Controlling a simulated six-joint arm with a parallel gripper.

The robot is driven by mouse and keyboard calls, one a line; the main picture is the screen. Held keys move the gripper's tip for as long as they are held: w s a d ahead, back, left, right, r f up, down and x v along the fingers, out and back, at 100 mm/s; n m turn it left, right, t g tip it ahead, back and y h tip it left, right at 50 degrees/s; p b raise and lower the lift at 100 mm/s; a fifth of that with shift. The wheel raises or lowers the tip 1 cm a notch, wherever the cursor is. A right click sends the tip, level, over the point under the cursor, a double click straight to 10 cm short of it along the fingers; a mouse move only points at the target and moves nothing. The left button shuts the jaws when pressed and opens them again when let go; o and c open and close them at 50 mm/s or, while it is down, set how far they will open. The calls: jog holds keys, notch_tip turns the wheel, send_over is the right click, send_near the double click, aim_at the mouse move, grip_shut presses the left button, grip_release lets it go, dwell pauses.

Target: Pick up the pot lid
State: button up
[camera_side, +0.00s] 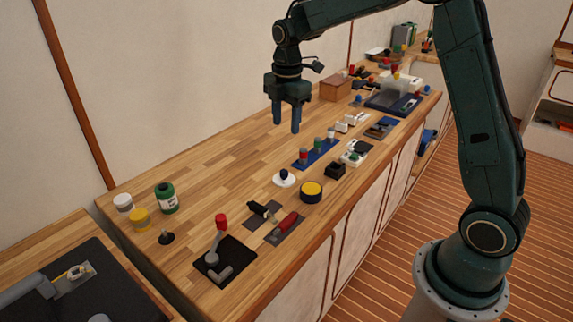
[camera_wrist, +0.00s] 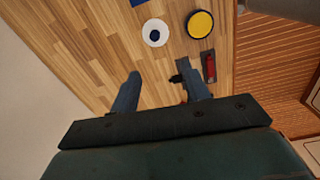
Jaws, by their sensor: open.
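The pot lid (camera_side: 284,178) looks like a small white disc with a dark blue knob. It lies on the wooden counter (camera_side: 225,165), near its front edge. It also shows near the top of the wrist view (camera_wrist: 155,33), unobstructed, ahead of my fingertips. My gripper (camera_side: 286,126) points down, open and empty, well above the counter. In the wrist view my two fingers (camera_wrist: 158,70) are spread apart with bare wood between them. Nothing is held.
A round yellow-topped black tin (camera_side: 311,192) stands right of the lid. A blue rack (camera_side: 316,154) with several small items lies behind it. A red-handled tool (camera_side: 284,226), a black plate with a lever (camera_side: 225,260) and a green jar (camera_side: 167,198) are nearer. Counter left of the lid is clear.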

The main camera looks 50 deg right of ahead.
jog(key=shift+w+d+f+n, duration=0.3)
jog(key=shift+w+f, duration=0.15)
jog(key=shift+f, duration=0.15)
jog(key=shift+w+d+f+n, duration=0.15)
jog(key=shift+w+f+n, duration=0.2)
jog(key=shift+f, duration=0.25)
send_over(284, 172)
jog(key=shift+w+f, duration=0.15)
jog(key=shift+f, duration=4.15)
jog(key=shift+f, duration=2.6)
grip_shut()
